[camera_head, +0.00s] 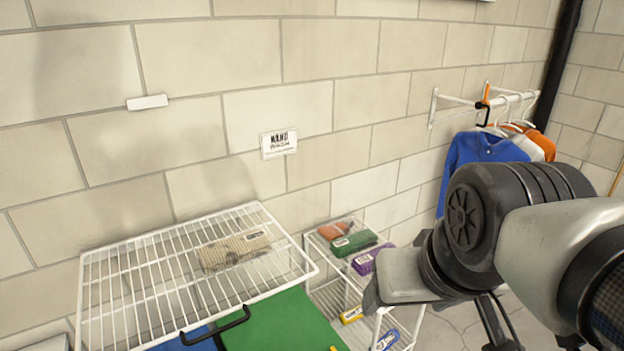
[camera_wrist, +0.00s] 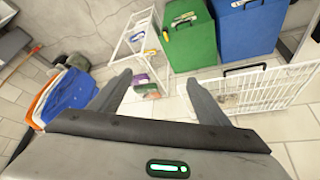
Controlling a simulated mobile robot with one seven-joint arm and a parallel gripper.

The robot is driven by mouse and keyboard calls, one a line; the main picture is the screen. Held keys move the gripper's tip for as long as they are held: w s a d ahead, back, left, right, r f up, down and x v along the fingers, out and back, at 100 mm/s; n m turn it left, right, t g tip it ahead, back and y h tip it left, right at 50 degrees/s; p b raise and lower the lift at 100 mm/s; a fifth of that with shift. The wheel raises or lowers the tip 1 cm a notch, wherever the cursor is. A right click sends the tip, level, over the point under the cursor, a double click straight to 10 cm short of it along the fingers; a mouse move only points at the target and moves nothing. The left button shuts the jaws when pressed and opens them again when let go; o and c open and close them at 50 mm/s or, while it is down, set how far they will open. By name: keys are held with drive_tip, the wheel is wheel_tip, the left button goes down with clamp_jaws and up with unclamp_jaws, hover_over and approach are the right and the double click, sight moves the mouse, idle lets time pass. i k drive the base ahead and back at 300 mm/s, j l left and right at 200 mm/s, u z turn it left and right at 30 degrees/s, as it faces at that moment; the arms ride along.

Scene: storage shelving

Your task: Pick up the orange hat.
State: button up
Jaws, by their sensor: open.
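An orange folded item (camera_head: 335,230), which looks like the orange hat, lies at the back left of the top level of a small white wire rack (camera_head: 312,240). A green one (camera_head: 355,243) and a purple one (camera_head: 372,259) lie in a row in front of it. In the wrist view these are small, and I cannot clearly make out the orange one. My gripper (camera_wrist: 162,97) is open, with nothing between its fingers. In the head view it is partly hidden by my arm, to the right of the rack and apart from it.
A white wire shelf (camera_head: 120,265) with a grey-brown bundle (camera_head: 235,251) stands at left, above green (camera_head: 285,325) and blue bins. Lower rack levels hold a yellow item (camera_head: 352,314) and a blue item (camera_head: 388,340). Blue (camera_head: 480,150) and orange clothes hang on a wall rail at right.

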sight(334, 231)
drive_tip(key=i+l+u, duration=0.35)
drive_tip(key=l, duration=0.3)
drive_tip(key=i+l+u, duration=0.15)
drive_tip(key=l, duration=0.15)
drive_tip(key=i+l+u, duration=0.15)
drive_tip(key=l, duration=0.25)
drive_tip(key=l+u, duration=0.2)
drive_tip(key=l, duration=0.15)
drive_tip(key=i+l+u, duration=0.15)
drive_tip(key=l, duration=0.25)
